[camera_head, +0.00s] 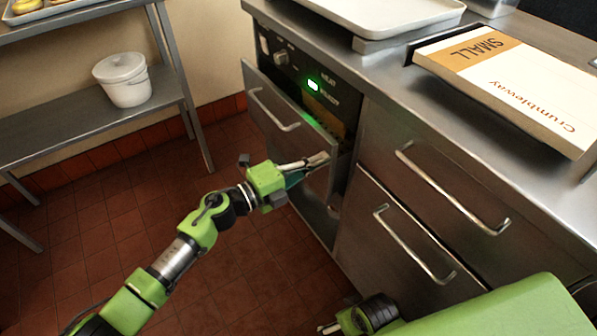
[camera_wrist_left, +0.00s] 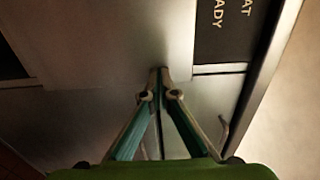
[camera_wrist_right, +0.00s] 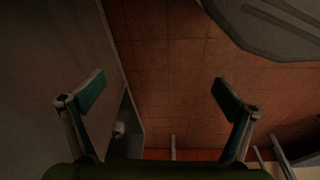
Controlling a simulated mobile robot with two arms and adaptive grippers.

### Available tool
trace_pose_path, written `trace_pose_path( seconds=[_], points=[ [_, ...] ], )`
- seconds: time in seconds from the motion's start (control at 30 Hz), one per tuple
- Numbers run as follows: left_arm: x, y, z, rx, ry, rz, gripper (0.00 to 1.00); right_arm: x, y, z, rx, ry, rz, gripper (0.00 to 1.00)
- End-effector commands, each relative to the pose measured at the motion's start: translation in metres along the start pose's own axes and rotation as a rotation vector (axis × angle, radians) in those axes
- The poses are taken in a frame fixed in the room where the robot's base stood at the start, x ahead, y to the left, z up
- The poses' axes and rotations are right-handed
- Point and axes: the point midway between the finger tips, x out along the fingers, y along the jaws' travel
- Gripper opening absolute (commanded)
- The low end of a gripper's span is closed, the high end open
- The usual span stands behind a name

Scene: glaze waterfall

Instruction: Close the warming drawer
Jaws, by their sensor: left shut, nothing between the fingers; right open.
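The warming drawer (camera_head: 290,128) is in the cabinet under the counter. Its steel front, with a bar handle (camera_head: 272,112), stands out from the cabinet, and a gap shows behind its right end. The control panel (camera_head: 313,88) with a green light is above it. My left gripper (camera_head: 326,158) is shut and empty at the lower right end of the drawer front. In the left wrist view its closed fingertips (camera_wrist_left: 160,72) are close to bare steel; I cannot tell whether they touch. My right gripper (camera_wrist_right: 158,92) is open and empty, over the floor in its wrist view.
Two other drawers with bar handles (camera_head: 455,190) (camera_head: 415,245) are at the right and look shut. A white box (camera_head: 500,95) and a pale tray (camera_head: 385,12) are on the counter. A steel rack (camera_head: 85,110) with a white pot (camera_head: 123,82) stands left. Tiled floor between is clear.

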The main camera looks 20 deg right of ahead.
Motion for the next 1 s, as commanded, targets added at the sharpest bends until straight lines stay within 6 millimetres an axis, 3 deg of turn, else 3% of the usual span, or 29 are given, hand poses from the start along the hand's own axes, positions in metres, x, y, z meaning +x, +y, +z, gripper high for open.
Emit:
trace_pose_path(
  seconds=[0.2, 0.4, 1.0],
  points=[
    [0.041, 0.002, 0.000, 0.001, 0.001, -0.001, 0.00, -0.032, 0.002, -0.015, 0.003, 0.022, 0.004, 0.99],
    [0.060, 0.001, 0.000, -0.001, 0.000, -0.001, 0.00, -0.053, 0.003, -0.021, 0.005, 0.032, 0.006, 0.99],
    [0.067, -0.002, 0.001, 0.000, -0.003, -0.003, 0.00, -0.062, 0.004, -0.022, 0.006, 0.034, 0.007, 0.99]
  ],
)
